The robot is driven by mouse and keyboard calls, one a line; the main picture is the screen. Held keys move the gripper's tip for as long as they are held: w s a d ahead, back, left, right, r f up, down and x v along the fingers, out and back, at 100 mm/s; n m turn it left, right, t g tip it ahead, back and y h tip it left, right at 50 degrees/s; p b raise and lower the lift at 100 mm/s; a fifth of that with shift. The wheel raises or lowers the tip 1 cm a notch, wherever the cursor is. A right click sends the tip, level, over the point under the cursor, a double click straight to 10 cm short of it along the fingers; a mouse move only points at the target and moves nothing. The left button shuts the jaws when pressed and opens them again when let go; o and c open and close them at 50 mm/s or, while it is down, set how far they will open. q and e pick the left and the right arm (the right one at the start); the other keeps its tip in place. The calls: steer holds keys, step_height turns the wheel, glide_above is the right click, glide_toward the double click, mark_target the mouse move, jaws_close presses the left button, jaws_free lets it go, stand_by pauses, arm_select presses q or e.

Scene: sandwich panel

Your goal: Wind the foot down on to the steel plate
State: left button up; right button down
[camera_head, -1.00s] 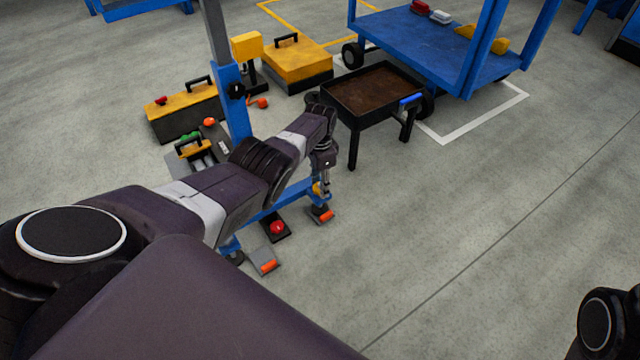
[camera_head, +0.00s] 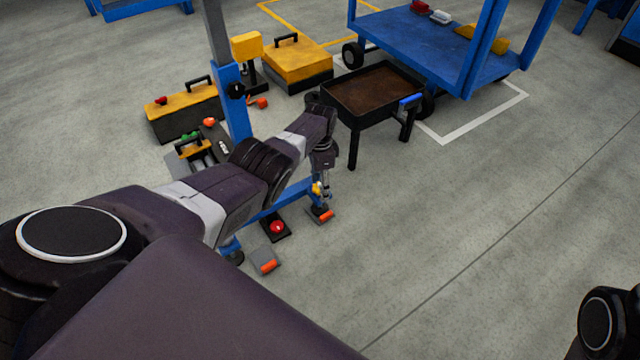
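A blue stand with an upright post (camera_head: 236,110) has its low blue beam (camera_head: 292,196) near the floor, partly behind my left arm. A small grey steel plate with an orange end (camera_head: 320,214) lies on the floor at the beam's right end. My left gripper (camera_head: 324,190) points down just above it, beside a small yellow part (camera_head: 317,188). The foot there is mostly hidden, and I cannot tell whether it touches the plate or what the fingers hold. A second grey plate with an orange end (camera_head: 264,261) lies nearer. My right gripper is out of view.
A black plate with a red knob (camera_head: 277,228) lies between the two grey plates. A black tray table (camera_head: 353,118) stands close behind my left wrist. Yellow-lidded boxes (camera_head: 297,62) and a blue cart (camera_head: 440,50) stand further back. The floor to the right is clear.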

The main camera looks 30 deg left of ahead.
arm_select(q)
steer(key=shift+w+r, duration=0.1)
steer(key=shift+r, duration=0.05)
steer(key=shift+a+r, duration=0.1)
steer(key=shift+r, duration=0.65)
step_height(320, 180, up, 10)
steer(key=shift+r, duration=0.15)
stand_by(0.5)
